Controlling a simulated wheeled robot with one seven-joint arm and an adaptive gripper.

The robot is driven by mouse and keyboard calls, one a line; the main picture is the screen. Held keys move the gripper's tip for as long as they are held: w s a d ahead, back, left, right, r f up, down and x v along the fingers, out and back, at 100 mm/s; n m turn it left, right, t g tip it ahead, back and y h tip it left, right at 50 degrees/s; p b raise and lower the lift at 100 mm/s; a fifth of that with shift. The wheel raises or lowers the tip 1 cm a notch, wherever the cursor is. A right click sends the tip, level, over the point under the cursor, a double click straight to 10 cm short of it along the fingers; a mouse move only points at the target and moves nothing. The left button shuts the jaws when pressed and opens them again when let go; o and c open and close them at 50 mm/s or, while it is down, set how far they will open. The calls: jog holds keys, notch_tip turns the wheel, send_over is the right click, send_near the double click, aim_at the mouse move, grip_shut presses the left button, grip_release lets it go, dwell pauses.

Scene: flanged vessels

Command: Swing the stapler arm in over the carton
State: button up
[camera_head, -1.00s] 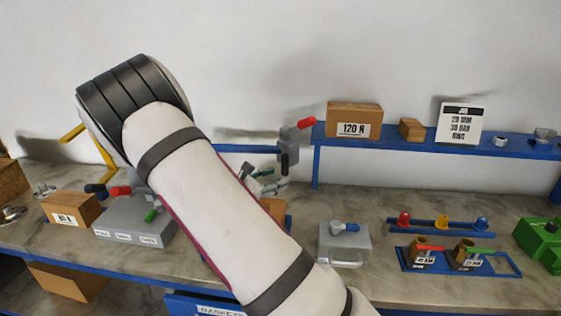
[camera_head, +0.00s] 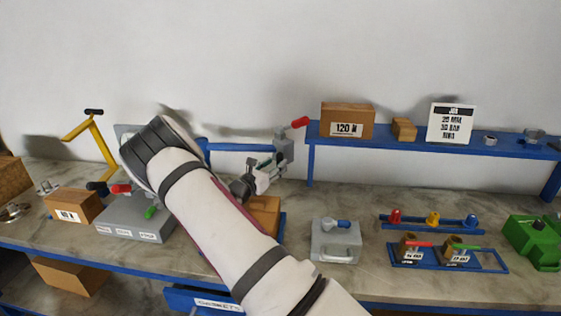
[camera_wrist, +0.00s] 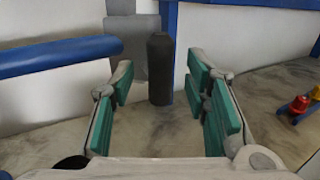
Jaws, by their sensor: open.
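The stapler arm is a blue bar (camera_head: 240,147) with a grey head (camera_head: 284,152) and a red lever, reaching out from behind my arm. Its black hanging grip (camera_wrist: 160,68) stands upright between my fingers in the wrist view, apart from both pads; its depth relative to the fingertips is unclear. My gripper (camera_head: 268,170), with green pads, is open just below and left of the grey head. It also shows in the wrist view (camera_wrist: 163,85). A brown carton (camera_head: 264,205) is on the bench below my gripper, partly hidden by my forearm.
A blue shelf (camera_head: 440,145) with a post stands right of the stapler head. A grey case (camera_head: 335,245) lies right of the carton. A yellow bracket (camera_head: 98,145) and a larger grey box (camera_head: 130,222) are at left. Bare bench lies behind the grey case.

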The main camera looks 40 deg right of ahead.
aim_at(278, 162)
jog(key=shift+x, duration=1.95)
jog(key=shift+c, duration=0.4)
grip_shut()
